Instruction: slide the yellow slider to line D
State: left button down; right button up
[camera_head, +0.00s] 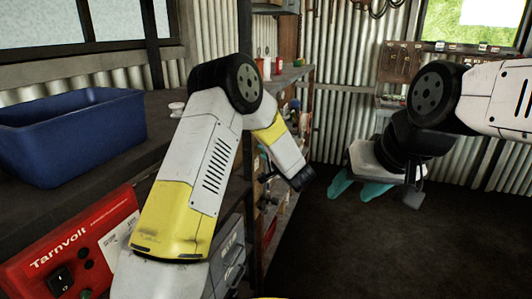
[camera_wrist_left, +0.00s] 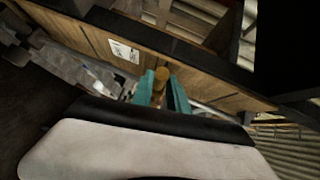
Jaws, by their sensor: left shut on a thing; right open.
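The yellow slider appears to be the small brass-yellow round knob (camera_wrist_left: 162,75) in the left wrist view. My left gripper (camera_wrist_left: 162,86) has its two teal fingers on either side of it and is shut on it. In the head view the left fingers are hidden beyond my forearm, near the shelf unit. A wooden board (camera_wrist_left: 205,90) with a small white label (camera_wrist_left: 123,50) lies behind the knob. The label is too small to read, and I cannot make out line D. My right gripper (camera_head: 359,190) is open and empty, above the dark floor.
A blue bin (camera_head: 70,135) stands on the dark bench at the left. A red Tarnvolt box (camera_head: 70,245) is at the lower left. Shelves (camera_head: 285,80) with small items run beside my left arm. The floor (camera_head: 400,250) at the right is clear.

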pick_arm(q)
notch_tip(320, 180, up, 12)
jog(key=shift+r, duration=0.2)
dwell(0.4)
jog(key=c, duration=1.3)
grip_release()
jog(key=shift+f, duration=0.15)
jog(key=v, duration=0.8)
jog(key=shift+w, duration=0.1)
